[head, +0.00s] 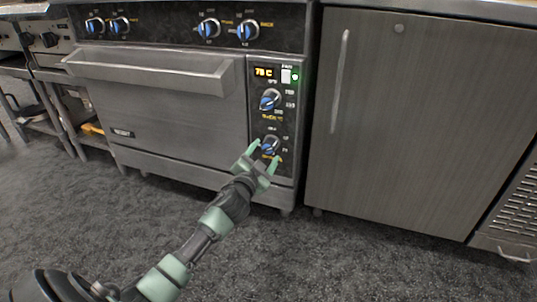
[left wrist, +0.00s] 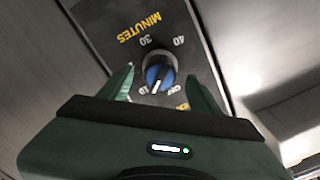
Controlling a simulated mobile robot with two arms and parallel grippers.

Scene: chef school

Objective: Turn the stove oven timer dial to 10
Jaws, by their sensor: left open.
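The oven timer dial (head: 270,145) is the lowest knob on the oven's right-hand control strip. In the left wrist view the dial (left wrist: 160,68) is blue and black with a white pointer mark. The panel around it reads "MINUTES", with 30, 40, 10 and what looks like OFF. The pointer faces the lower side of that view, between the 10 and OFF. My left gripper (head: 266,151) is open, its green fingers on either side of the dial. I cannot tell whether they touch it. My right gripper is not in view.
A second knob (head: 270,99) sits above the timer, under a lit display (head: 264,72). The oven door handle (head: 150,72) sticks out at left. Several burner knobs line the top panel. A grey cabinet (head: 410,120) stands at right. The floor in front is clear.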

